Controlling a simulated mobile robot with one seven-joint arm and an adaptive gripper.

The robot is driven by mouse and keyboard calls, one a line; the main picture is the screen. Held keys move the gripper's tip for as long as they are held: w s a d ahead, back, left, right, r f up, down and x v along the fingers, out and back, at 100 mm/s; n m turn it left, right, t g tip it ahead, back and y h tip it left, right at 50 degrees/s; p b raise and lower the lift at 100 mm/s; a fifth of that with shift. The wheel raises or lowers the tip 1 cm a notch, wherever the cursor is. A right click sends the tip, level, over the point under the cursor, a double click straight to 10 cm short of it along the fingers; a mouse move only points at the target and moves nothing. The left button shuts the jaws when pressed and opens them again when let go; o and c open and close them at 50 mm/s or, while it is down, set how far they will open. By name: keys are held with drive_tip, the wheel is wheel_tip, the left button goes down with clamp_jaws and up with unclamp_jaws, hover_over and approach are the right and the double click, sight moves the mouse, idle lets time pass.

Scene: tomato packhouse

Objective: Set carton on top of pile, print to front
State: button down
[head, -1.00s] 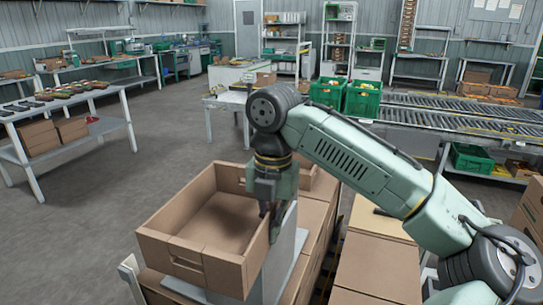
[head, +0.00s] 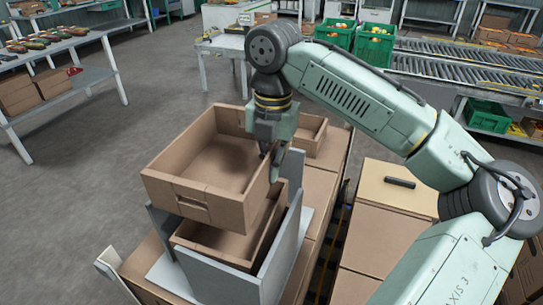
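The carton (head: 165,190), an open empty brown box with a hand slot in its near face, is held in the air, roughly level. No print shows on the faces in view. My gripper (head: 271,168) is at its right wall and appears shut on that wall; the fingertips are partly hidden. Below is another open brown carton (head: 270,222), the visible top of the pile, between grey upright plates (head: 268,272). The held carton overlaps it in view and hides its far left part. The gap between them is hard to judge.
More brown cartons (head: 318,185) stand right behind the pile, one open at the back. Closed cartons (head: 372,240) stand to the right across a narrow gap, with a black object (head: 399,183) on top. A table (head: 62,50) with produce is at left. Open floor lies between.

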drive_tip(key=shift+w+f+b, duration=0.1)
drive_tip(key=shift+f+b, duration=2.1)
drive_tip(key=shift+f, duration=2.55)
drive_tip(key=shift+f+b, duration=0.45)
drive_tip(key=shift+f, duration=0.6)
drive_tip(key=c, duration=1.7)
unclamp_jaws()
drive_tip(key=c, duration=0.3)
drive_tip(key=shift+c, duration=0.2)
drive_tip(key=shift+r, duration=0.1)
